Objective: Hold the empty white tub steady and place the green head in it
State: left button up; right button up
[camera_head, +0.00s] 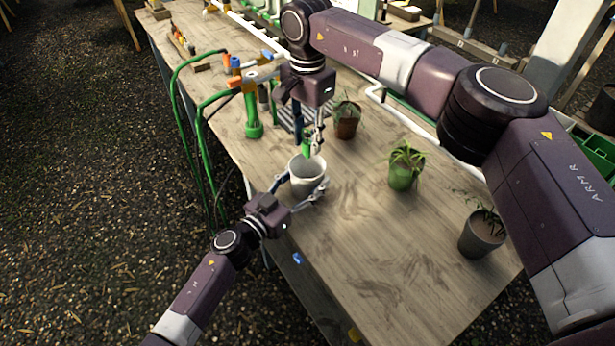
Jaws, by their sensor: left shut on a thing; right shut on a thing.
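The white tub (308,187) stands upright on the wooden table near its left edge, and its visible inside looks empty. My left gripper (300,190) is shut on the tub, with a finger on either side of its wall. My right gripper (310,142) points down over the tub's far rim. It is shut on the small green head (306,147), which is partly hidden by the fingers. The head appears just above the tub's opening; I cannot tell whether its lower end is inside the rim.
A brown pot with a plant (347,122), a green pot (403,172) and a dark grey pot (482,234) stand to the right. Green hoses (200,130) and a green-based fitting (254,127) are at the left.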

aim_at(307, 142)
jog(key=shift+f, duration=2)
jog(key=o, duration=0.9)
notch_tip(307, 142, up, 12)
pick_arm(q)
jog(key=o, duration=1.2)
